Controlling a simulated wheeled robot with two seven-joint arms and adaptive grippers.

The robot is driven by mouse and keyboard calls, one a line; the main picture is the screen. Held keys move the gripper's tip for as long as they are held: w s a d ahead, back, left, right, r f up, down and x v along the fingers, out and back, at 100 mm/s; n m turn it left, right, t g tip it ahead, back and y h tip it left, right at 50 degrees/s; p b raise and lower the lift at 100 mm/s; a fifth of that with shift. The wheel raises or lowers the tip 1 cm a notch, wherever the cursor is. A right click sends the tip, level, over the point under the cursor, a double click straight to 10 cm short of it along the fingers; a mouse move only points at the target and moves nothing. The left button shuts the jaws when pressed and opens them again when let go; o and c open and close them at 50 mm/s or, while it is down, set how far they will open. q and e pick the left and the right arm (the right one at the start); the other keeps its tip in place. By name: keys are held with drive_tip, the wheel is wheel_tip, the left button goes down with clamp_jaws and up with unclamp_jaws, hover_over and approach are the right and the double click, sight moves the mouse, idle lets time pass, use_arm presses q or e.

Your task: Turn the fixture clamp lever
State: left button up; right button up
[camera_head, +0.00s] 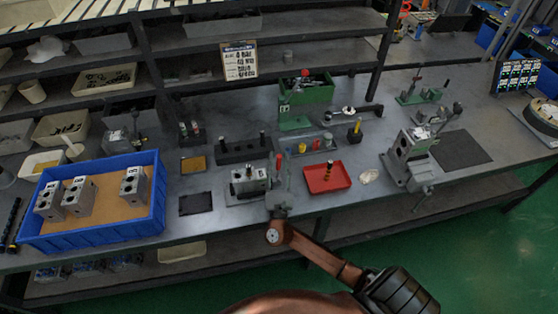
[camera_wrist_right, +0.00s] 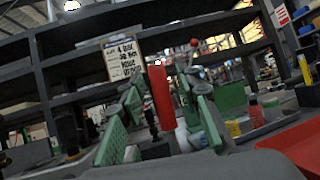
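The fixture clamp lever has an upright red handle (camera_head: 279,163), at the right side of a small fixture (camera_head: 238,197) that holds a grey valve block (camera_head: 250,180). My right gripper (camera_head: 278,188) is at the handle, coming from the front edge of the bench. In the right wrist view the red handle (camera_wrist_right: 160,96) stands between the green-padded fingers (camera_wrist_right: 162,118) of my right gripper. The fingers are spread, with visible gaps on both sides of the handle. The lever's lower end is hidden. My left gripper is not in view.
A blue crate (camera_head: 98,235) with valve blocks stands at the left. A red tray (camera_head: 318,188) lies right of the fixture. A green bin (camera_head: 306,92) is behind, and a grey vise-like fixture (camera_head: 398,172) stands farther right. A dark pad (camera_head: 195,205) lies left of the fixture.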

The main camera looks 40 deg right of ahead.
sight(279, 163)
drive_tip(key=v, duration=0.5)
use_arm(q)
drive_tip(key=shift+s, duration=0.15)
use_arm(e)
drive_tip(key=s+a, duration=0.7)
drive_tip(key=s, duration=0.2)
drive_tip(key=shift+s, duration=0.35)
